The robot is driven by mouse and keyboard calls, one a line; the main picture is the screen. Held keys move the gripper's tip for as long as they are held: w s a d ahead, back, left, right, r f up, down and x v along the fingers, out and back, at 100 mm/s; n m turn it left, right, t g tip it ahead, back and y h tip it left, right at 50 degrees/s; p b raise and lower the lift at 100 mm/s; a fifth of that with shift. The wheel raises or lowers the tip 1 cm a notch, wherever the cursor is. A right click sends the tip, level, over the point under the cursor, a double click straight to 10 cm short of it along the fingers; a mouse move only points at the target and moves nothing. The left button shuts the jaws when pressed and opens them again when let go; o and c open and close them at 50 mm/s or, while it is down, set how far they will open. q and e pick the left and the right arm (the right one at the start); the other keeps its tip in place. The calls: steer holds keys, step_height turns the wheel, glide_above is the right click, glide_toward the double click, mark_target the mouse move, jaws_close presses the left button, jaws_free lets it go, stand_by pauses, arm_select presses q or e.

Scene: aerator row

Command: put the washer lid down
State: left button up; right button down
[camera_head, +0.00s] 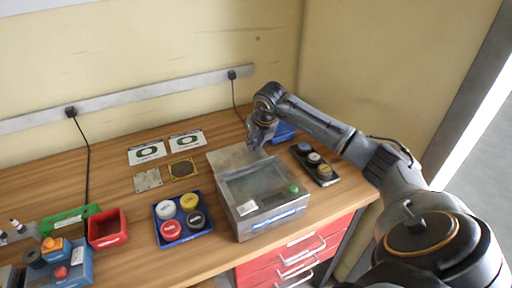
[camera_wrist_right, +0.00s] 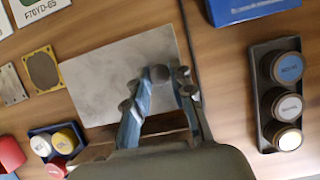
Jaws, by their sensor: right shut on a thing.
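I cannot tell whether the lid touches the bench. My left gripper is out of view.
A dark tray (camera_head: 316,165) with three round caps stands right of the washer, a blue tray (camera_head: 184,238) of coloured caps left. A blue box (camera_head: 283,131) sits behind the gripper. Cards, small plates and a red bin (camera_head: 107,229) lie farther left. A cable hangs behind.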

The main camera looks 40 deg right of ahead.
mark_target(257, 147)
step_height(257, 147, down, 3)
steer(key=shift+d+f+p, duration=0.1)
steer(key=shift+p, duration=0.7)
steer(key=c, duration=1.1)
jaws_free()
steer(key=shift+c, duration=0.2)
arm_select(q)
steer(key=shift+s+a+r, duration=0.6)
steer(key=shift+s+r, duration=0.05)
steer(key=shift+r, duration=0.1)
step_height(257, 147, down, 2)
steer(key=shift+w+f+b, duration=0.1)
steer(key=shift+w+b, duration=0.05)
steer(key=shift+b, duration=1.05)
arm_select(e)
steer(key=v, duration=1.2)
steer(key=shift+f, duration=0.1)
